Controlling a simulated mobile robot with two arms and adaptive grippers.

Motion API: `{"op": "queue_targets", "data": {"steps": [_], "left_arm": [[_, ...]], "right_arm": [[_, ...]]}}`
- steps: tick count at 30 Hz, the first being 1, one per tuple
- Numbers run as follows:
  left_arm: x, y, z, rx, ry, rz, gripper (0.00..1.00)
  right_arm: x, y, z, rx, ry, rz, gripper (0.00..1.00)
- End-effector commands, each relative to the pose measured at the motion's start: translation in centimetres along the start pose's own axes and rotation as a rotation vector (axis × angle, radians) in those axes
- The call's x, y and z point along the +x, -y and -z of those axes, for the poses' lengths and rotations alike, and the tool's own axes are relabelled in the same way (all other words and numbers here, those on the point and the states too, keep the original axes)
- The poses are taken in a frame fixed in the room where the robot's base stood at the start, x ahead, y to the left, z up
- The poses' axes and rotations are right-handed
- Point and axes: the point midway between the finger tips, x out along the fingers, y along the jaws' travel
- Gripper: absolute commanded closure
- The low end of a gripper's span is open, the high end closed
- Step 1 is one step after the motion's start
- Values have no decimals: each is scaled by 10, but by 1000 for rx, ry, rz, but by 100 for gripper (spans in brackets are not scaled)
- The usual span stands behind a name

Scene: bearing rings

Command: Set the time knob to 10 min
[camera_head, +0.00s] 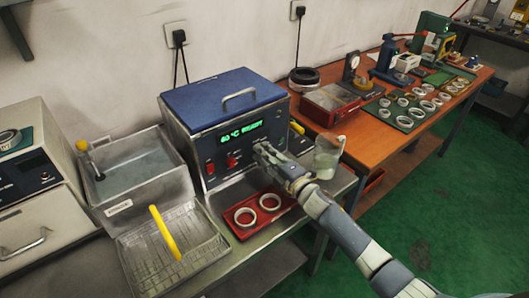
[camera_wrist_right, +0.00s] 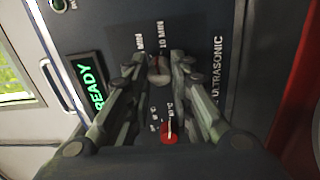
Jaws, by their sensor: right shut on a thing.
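The ultrasonic cleaner (camera_head: 225,115) is a dark box with a blue lid. Its green display (camera_head: 241,133) seems to read 60 °C READY; READY also shows in the right wrist view (camera_wrist_right: 93,85). My right gripper (camera_head: 261,149) is at the right part of the front panel. In the right wrist view its fingertips (camera_wrist_right: 160,70) are shut on the grey time knob (camera_wrist_right: 159,72), one on each side. White labels MIN and 10 MIN stand by it; the knob's pointer is not clear. A red knob (camera_wrist_right: 168,133) is beside it, not held. My left gripper is not in view.
A red tray (camera_head: 241,233) with two metal rings lies in front of the cleaner. A wire basket (camera_head: 196,259) with a yellow handle and a metal tub (camera_head: 134,186) stand at left. A glass beaker (camera_head: 328,158) is close to my right arm.

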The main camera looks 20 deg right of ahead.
Motion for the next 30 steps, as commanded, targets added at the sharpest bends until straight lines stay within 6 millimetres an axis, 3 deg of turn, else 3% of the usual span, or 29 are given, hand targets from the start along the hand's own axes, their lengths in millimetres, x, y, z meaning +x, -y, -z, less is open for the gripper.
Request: {"op": "queue_targets", "data": {"steps": [12,30], "left_arm": [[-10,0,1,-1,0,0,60],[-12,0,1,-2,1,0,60]], "right_arm": [[0,0,0,256,10,0,100],[0,2,0,321,13,0,100]]}}
